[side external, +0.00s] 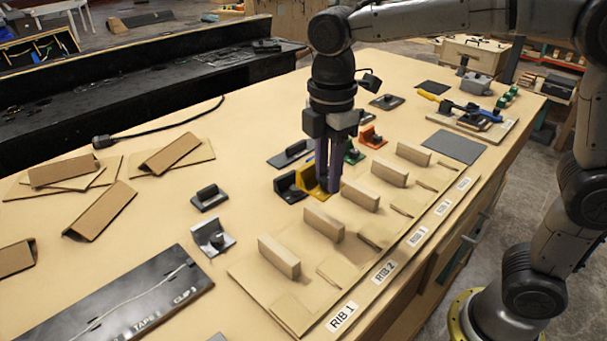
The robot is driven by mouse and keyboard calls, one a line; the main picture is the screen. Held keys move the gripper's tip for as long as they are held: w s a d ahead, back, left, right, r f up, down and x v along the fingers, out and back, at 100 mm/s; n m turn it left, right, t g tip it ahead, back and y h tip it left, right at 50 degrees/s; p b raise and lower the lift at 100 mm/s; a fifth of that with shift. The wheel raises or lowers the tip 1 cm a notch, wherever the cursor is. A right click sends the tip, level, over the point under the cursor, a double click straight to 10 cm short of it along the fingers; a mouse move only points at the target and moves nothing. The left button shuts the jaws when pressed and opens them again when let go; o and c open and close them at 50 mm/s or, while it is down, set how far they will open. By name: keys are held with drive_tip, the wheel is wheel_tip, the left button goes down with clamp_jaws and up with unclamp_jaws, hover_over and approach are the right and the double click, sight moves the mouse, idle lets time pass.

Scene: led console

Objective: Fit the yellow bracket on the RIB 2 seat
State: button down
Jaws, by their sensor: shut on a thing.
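The yellow bracket (309,184) is at the back edge of the ribbed board, beside a black bracket. My gripper (328,188) points straight down at it, with its fingers shut on it and hiding part of it. I cannot tell whether the bracket is touching the table. The RIB 2 label (385,271) is on the board's front strip. In line with it are an upright wooden rib (323,225) and a flat seat outline (338,271), which looks bare. The gripper is behind this rib, toward the back of the board.
Black (286,187), green (353,155) and orange (371,137) brackets stand close around my gripper. Several other upright ribs line the board (250,285). A grey bracket (212,238) and a dark panel (125,305) lie left. Cardboard pieces (170,153) lie farther left.

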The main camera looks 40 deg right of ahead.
hover_over(361, 256)
wheel_tip(361, 256, down, 3)
drive_tip(key=shift+f, duration=3.1)
drive_tip(key=shift+f, duration=1.15)
drive_tip(key=c, duration=0.6)
unclamp_jaws()
drive_tip(key=shift+o, duration=0.2)
